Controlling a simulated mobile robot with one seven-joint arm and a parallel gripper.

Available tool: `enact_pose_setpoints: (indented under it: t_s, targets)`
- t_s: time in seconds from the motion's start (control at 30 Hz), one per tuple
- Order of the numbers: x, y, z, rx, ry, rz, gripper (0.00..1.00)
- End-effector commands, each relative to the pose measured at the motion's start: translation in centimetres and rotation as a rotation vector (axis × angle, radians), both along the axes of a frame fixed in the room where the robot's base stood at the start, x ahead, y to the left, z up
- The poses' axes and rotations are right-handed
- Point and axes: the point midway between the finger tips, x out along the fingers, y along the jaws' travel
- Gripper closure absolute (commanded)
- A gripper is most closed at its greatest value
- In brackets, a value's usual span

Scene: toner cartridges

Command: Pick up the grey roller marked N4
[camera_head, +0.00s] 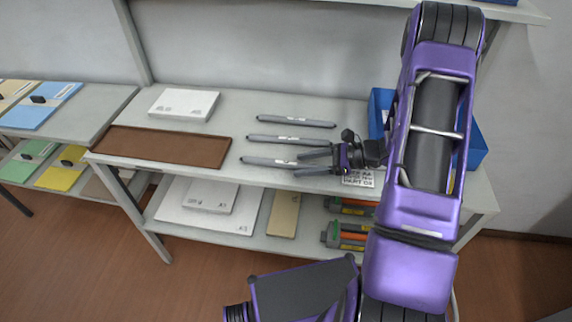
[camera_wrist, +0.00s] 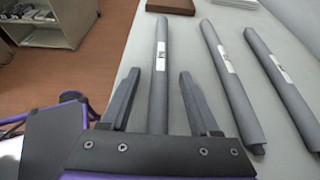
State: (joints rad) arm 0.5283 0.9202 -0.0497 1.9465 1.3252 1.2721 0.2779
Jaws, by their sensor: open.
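Three grey rollers with small white labels lie side by side on the shelf top. In the head view they are the back roller (camera_head: 312,123), the middle roller (camera_head: 262,137) and the front roller (camera_head: 262,161). The label print is too small to read, so I cannot tell which is N4. My gripper (camera_head: 298,164) is open at the right end of the front roller. In the wrist view that roller (camera_wrist: 161,35) runs between the open fingers (camera_wrist: 159,72), apart from both as far as I see. The middle (camera_wrist: 222,62) and back (camera_wrist: 270,57) rollers lie to its right.
A brown tray (camera_head: 165,147) and a white box (camera_head: 184,104) stand left of the rollers. A blue bin (camera_head: 381,100) is at the right, partly behind my arm. A printed label card (camera_head: 358,180) lies by the front edge. Cartridges (camera_head: 346,236) sit on the shelf below.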

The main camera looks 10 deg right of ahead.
Motion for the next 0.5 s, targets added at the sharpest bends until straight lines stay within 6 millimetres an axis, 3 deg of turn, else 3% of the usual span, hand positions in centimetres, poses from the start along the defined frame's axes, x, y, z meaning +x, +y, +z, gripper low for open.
enact_pose_setpoints:
  t_s: [0.27, 0.5]
  targets:
    - [0.17, 0.39, -0.15, 0.0, 0.0, -0.001, 0.38]
    - [0.15, 0.36, -0.15, 0.0, 0.0, -0.001, 0.79]
